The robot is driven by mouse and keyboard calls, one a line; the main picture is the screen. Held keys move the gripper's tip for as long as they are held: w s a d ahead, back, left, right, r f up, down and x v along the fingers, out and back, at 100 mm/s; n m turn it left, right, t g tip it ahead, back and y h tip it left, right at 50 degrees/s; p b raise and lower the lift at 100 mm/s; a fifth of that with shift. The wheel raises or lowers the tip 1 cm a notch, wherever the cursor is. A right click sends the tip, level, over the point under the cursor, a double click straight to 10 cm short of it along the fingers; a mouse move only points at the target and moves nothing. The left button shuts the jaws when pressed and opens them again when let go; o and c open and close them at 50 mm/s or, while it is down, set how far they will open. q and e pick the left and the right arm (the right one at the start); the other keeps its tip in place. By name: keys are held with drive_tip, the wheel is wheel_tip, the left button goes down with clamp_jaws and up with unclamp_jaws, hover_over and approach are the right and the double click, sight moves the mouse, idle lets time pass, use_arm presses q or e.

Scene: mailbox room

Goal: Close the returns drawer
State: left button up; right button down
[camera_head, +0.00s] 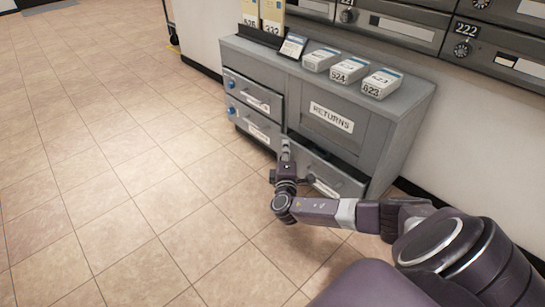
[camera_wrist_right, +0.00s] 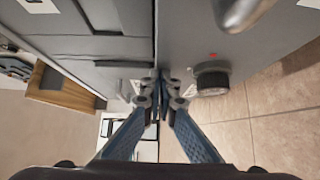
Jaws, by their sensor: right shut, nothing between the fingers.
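The grey cabinet (camera_head: 400,115) stands against the wall, with a "RETURNS" label (camera_head: 331,117) on its right front panel. Below that panel, a drawer (camera_head: 345,184) sticks out, with a dark gap above its front. Its front is partly hidden by my right arm, and its own label is only partly seen. My right gripper (camera_head: 285,149) is shut and empty at the left end of this drawer, close to the cabinet front; I cannot tell whether it touches. In the right wrist view the fingertips (camera_wrist_right: 161,82) meet near grey cabinet surfaces. My left gripper is not in view.
Two drawers with blue locks (camera_head: 231,84) are on the cabinet's left side. Labelled boxes (camera_head: 349,71) and a small screen (camera_head: 292,46) stand on top. Mailboxes (camera_head: 400,28) line the wall. Tiled floor (camera_head: 120,150) is clear to the left.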

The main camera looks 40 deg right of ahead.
sight(294, 145)
drive_tip(key=d, duration=0.3)
drive_tip(key=shift+w+d+b, duration=0.15)
drive_tip(key=shift+d+b, duration=0.2)
drive_tip(key=shift+d, duration=0.05)
drive_tip(key=shift+d+r, duration=0.1)
drive_tip(key=shift+d, duration=0.1)
